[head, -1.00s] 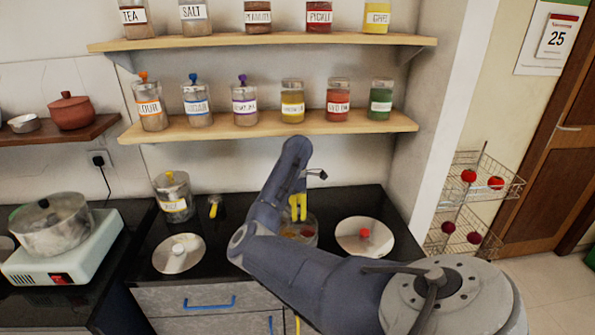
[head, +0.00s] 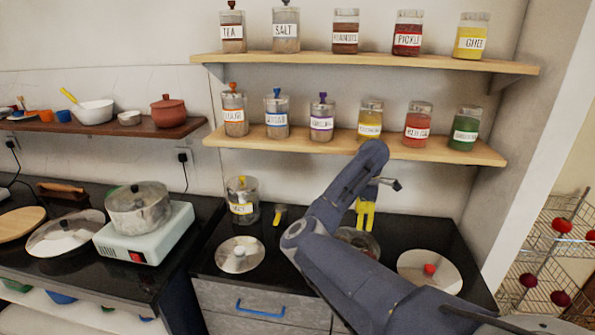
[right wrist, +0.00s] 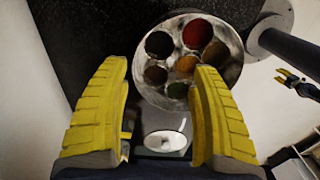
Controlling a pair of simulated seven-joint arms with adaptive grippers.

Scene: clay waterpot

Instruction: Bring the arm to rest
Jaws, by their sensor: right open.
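My right arm reaches across the black counter in the head view. Its right gripper (head: 365,214) has yellow fingers pointing down over a round spice box (head: 352,238), which the arm partly hides. In the right wrist view the two yellow fingers (right wrist: 162,115) are wide apart with nothing between them. The spice box (right wrist: 170,71) there holds several small bowls of coloured spices and lies beyond the fingertips. A dark gripper with yellow tips (right wrist: 288,78), probably my left one, shows at the right edge of the wrist view. No left gripper shows in the head view.
A labelled jar (head: 242,200) stands at the back left. A pot (head: 138,208) sits on a stove. The jar shelf (head: 350,143) hangs above my arm.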

